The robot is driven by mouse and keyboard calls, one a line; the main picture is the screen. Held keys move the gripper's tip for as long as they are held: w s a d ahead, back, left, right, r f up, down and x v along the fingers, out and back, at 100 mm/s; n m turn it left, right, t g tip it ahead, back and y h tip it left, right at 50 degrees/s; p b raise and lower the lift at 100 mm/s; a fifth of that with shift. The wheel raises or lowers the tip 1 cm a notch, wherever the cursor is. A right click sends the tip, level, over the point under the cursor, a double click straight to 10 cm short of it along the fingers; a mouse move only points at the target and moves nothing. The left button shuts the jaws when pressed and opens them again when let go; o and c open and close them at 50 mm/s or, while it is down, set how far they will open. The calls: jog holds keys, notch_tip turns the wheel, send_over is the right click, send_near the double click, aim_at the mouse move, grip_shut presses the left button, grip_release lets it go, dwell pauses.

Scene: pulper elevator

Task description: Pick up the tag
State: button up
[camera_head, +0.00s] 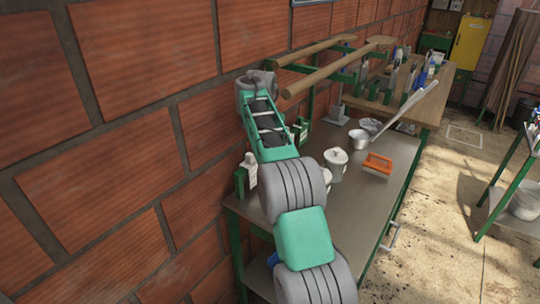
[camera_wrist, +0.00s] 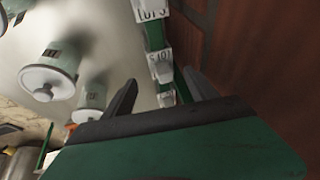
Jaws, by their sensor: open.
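White tags with dark lettering sit in a row on a green rail along the brick wall in the wrist view. The top tag (camera_wrist: 152,10) reads something like "LOT 5", and a middle tag (camera_wrist: 161,68) has partly legible letters. A lower small tag (camera_wrist: 167,98) shows just above my gripper's body. My gripper (camera_wrist: 160,92) is open, with one dark finger on each side of the lower tags in the picture. Nothing is visibly held; whether the fingers touch a tag cannot be told. In the head view my arm hides the gripper's tips.
White lidded pots stand beside the tag row, one large (camera_wrist: 47,78) and one smaller (camera_wrist: 91,98). The brick wall (camera_head: 140,150) is close on the left.

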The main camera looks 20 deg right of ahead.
jog(key=x, duration=0.4)
jog(key=shift+w+f, duration=0.25)
jog(key=c, duration=1.5)
jog(key=shift+o, duration=0.2)
notch_tip(320, 180, up, 5)
jog(key=p, duration=0.3)
jog(key=shift+f, duration=0.2)
jog(key=s+a+f+b, duration=0.1)
jog(key=b, duration=0.1)
jog(key=s+f+b, duration=0.1)
jog(key=b, duration=0.2)
jog(key=shift+s+a, duration=0.3)
jog(key=shift+a, duration=0.1)
jog(key=s+a+b, duration=0.5)
jog(key=s+a, duration=0.3)
jog(key=s, duration=0.4)
jog(key=shift+s+r+b, duration=0.2)
jog(key=shift+r+b, duration=0.1)
jog(key=shift+r, duration=0.15)
